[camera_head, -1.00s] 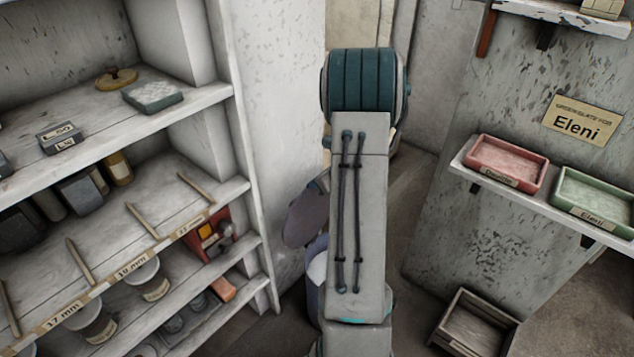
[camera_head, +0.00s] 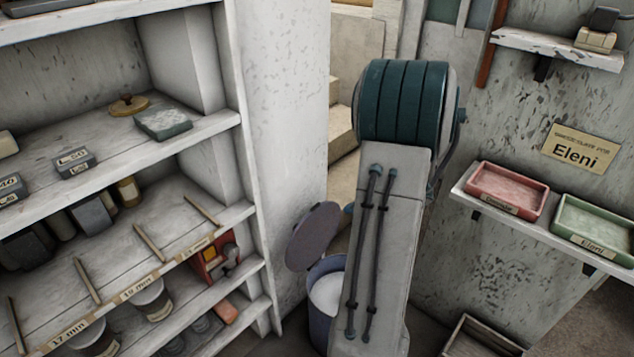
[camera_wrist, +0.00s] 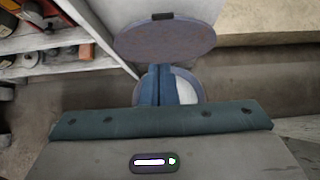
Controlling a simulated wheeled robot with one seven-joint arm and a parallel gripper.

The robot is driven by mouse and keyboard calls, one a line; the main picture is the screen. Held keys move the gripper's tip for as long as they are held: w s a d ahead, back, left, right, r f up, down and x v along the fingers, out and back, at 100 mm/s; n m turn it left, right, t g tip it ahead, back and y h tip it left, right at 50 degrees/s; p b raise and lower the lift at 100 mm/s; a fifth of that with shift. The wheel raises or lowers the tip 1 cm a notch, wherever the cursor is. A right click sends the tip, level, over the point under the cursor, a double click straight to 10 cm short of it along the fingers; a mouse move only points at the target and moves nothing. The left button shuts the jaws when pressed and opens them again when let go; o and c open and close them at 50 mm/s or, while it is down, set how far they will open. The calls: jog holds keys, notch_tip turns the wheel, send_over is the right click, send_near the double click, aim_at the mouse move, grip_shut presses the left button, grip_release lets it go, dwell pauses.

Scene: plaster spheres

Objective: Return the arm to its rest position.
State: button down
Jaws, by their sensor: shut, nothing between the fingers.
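My arm stands in the middle of the head view, its grey link rising to a teal ribbed joint. My gripper is hidden there behind the arm. In the wrist view my gripper (camera_wrist: 160,84) shows as two blue fingers pressed together, with nothing between them. Behind the fingertips is an open bin (camera_wrist: 198,88) with pale contents and its round lid (camera_wrist: 165,38) raised. In the head view the same bin (camera_head: 324,297) stands on the floor just left of my arm, partly covered by it.
A white shelf unit (camera_head: 253,190) with jars and blocks fills the left. At right, a wall shelf holds a red tray (camera_head: 507,190) and a green tray (camera_head: 597,227) under an Eleni sign (camera_head: 581,149). A wooden crate (camera_head: 480,338) lies below.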

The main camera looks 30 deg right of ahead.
jog(key=s+a+r+n+g+y+p, duration=0.15)
jog(key=a+r+n+p, duration=0.35)
jog(key=a+r+n, duration=0.5)
jog(key=s+a+r+n+g+y+p, duration=0.1)
jog(key=s+a+r+n+g+p, duration=0.2)
jog(key=a+r+n, duration=0.65)
jog(key=s+a+r+n+g+h+p, duration=0.1)
jog(key=s+a+r+n+h+p, duration=0.4)
jog(key=s+a+r+n+p, duration=0.4)
jog(key=a+r+n, duration=0.1)
jog(key=n, duration=0.3)
jog(key=shift+s, duration=0.25)
